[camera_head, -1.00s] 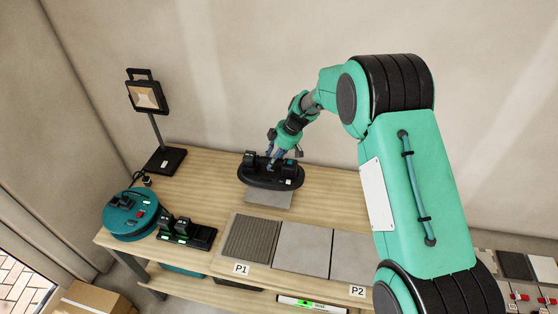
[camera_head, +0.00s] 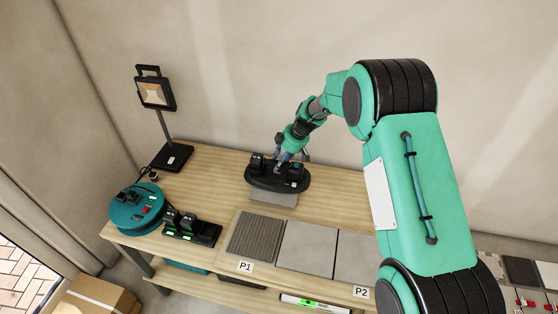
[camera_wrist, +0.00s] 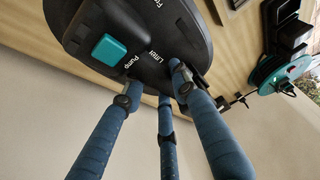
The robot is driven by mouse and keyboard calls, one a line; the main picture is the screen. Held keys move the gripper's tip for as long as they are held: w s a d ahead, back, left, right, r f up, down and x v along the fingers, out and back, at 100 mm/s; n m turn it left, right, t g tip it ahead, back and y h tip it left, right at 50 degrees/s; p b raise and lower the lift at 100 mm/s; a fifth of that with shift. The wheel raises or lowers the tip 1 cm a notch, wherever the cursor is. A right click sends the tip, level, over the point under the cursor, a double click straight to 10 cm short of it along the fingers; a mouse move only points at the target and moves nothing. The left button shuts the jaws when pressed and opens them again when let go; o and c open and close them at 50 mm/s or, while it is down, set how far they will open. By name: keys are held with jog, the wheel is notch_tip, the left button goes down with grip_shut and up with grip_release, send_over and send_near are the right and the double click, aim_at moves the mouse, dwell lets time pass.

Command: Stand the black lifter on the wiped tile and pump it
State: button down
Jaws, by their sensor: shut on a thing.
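The black oval lifter (camera_head: 262,182) is over a small grey tile (camera_head: 272,198) on the wooden bench; whether it touches that tile I cannot tell. My gripper (camera_head: 283,163) is shut on the lifter from above. In the wrist view the lifter (camera_wrist: 85,45) fills the top, with a teal button and the white words "Lifter" and "Pump". The blue fingers of my gripper (camera_wrist: 155,88) reach its top side; their exact grip is partly hidden. A ribbed grey tile (camera_head: 254,236) by label P1 and smooth grey tiles (camera_head: 307,247) lie at the bench front.
A work lamp (camera_head: 155,94), a teal cable reel (camera_head: 128,214) and a black charger (camera_head: 205,235) stand on the left of the bench (camera_head: 215,180). The wall is close behind. A level (camera_head: 313,302) lies below the front edge. Bare wood lies around the lifter.

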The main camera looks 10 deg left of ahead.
aim_at(279, 172)
jog(key=shift+f, duration=1.7)
jog(key=shift+f, duration=0.1)
jog(key=shift+f+b, duration=0.15)
jog(key=shift+b, duration=0.9)
dwell(0.5)
jog(key=shift+f+b, duration=0.6)
jog(key=shift+b, duration=0.35)
dwell(1.6)
jog(key=c, duration=1.3)
grip_release()
jog(key=shift+s+d+f, duration=0.1)
jog(key=shift+f, duration=0.1)
jog(key=shift+a+v, duration=0.2)
jog(key=shift+v, duration=5.95)
jog(key=shift+r, duration=0.1)
